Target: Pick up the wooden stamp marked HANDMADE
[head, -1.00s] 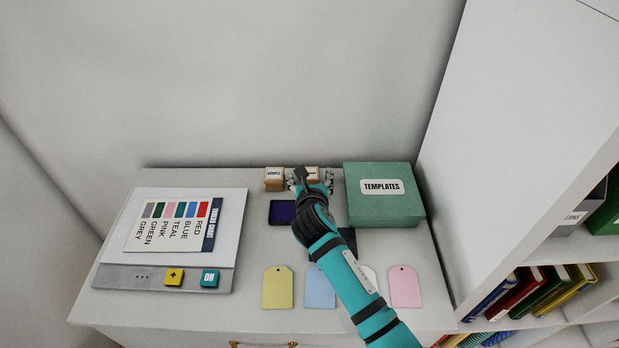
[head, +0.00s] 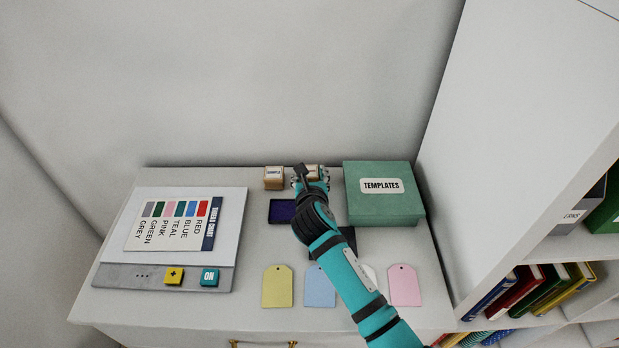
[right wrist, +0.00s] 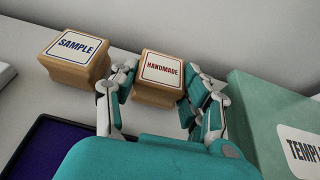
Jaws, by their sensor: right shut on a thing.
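The wooden stamp marked HANDMADE (right wrist: 161,70) is a light wood block with a white, red-lettered label on top. In the right wrist view it sits between the two fingers of my right gripper (right wrist: 160,92), which is shut on its sides. In the head view the stamp (head: 312,171) is mostly hidden behind my right gripper (head: 311,178), at the back of the cabinet top. I cannot tell whether its base is off the surface. My left gripper is in neither view.
A wooden SAMPLE stamp (head: 274,180) stands just left. The green TEMPLATES box (head: 385,207) is close on the right. A dark blue ink pad (head: 281,212) lies in front. Coloured tags, including a yellow one (head: 277,287), lie near the front. The wall is close behind.

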